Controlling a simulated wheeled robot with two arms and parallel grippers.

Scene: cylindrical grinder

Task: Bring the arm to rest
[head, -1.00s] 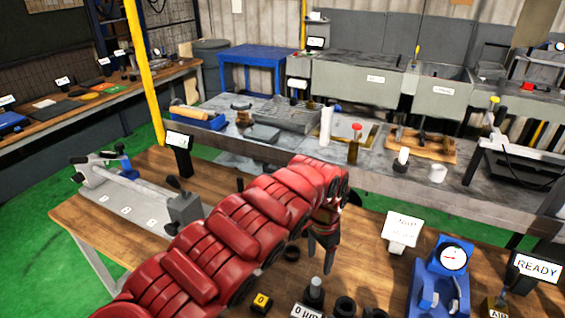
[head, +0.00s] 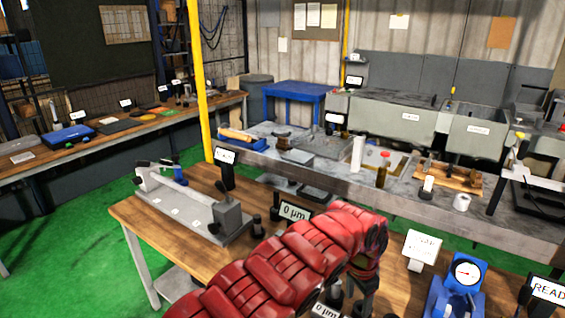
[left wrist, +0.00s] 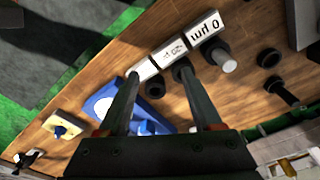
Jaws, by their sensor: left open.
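My left arm, red and segmented, reaches in from the bottom of the head view over the wooden table (head: 150,222). Its gripper (head: 364,290) points down near the front of the table, partly cut off by the bottom edge. In the left wrist view the two dark fingers (left wrist: 160,78) stand apart with nothing between them, so the gripper is open and empty. Beyond the fingers lie a blue gauge stand (left wrist: 135,118) and a white "0 µm" sign (left wrist: 205,27). The right gripper is not in view.
A grey bench fixture (head: 190,205) stands left of the arm. The blue dial gauge (head: 467,272) and a white sign (head: 422,247) stand to its right. Small dark cylinders (left wrist: 183,70) stand below the gripper. A yellow post (head: 198,80) rises behind the table.

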